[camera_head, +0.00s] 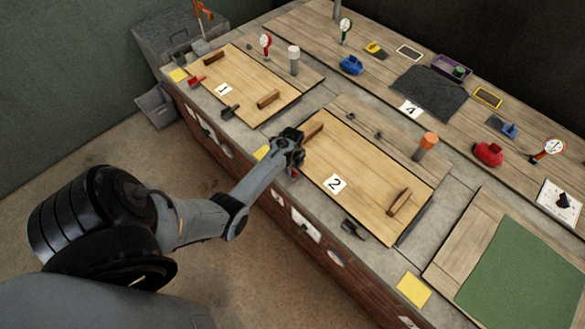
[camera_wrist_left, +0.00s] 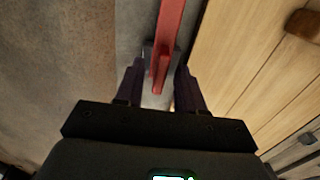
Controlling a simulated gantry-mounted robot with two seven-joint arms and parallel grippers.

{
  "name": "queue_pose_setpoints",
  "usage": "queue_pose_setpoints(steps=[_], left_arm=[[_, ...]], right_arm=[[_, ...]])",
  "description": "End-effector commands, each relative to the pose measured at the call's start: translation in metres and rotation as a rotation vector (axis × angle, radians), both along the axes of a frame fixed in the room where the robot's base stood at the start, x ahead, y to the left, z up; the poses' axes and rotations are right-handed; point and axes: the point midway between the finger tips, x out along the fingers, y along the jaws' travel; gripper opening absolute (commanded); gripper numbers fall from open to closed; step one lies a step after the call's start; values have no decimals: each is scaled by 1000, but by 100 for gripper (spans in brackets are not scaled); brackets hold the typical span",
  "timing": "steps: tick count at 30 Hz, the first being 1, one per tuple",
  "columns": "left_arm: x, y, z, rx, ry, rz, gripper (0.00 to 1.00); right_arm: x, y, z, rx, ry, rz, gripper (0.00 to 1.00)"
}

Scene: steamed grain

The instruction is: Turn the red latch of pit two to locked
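The pit two lid (camera_head: 350,160) is a pale wooden board with a white number 2 card (camera_head: 336,184) and wooden handles. The red latch of pit two (camera_wrist_left: 168,35) is a red bar beside the board's edge in the left wrist view; only a small red bit (camera_head: 293,173) shows in the head view, mostly hidden by my gripper. My left gripper (camera_head: 292,160) is at this edge. In the left wrist view my left gripper (camera_wrist_left: 160,85) is open, its fingers apart on either side of the bar's near end, with gaps showing. My right gripper is out of view.
A dark latch (camera_head: 352,228) sits at pit two's near edge. Pit one's lid (camera_head: 240,88), with its own red latch (camera_head: 196,81), lies to the left. An orange-topped cylinder (camera_head: 427,144) stands behind pit two. A yellow card (camera_head: 413,290) and green mat (camera_head: 525,270) lie right.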

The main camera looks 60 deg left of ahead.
Motion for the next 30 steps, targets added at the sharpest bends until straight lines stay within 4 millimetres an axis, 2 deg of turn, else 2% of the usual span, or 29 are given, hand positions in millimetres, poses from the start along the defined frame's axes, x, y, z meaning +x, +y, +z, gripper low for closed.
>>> queue_pose_setpoints(steps=[8, 11, 16, 30], left_arm=[[0, 0, -1, 0, -1, 0, 38], [0, 0, -1, 0, -1, 0, 26], [0, 0, -1, 0, 0, 0, 0], [3, -3, -1, 0, 0, -17, 0]], right_arm=[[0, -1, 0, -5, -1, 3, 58], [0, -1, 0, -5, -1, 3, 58], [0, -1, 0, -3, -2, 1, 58], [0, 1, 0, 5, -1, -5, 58]])
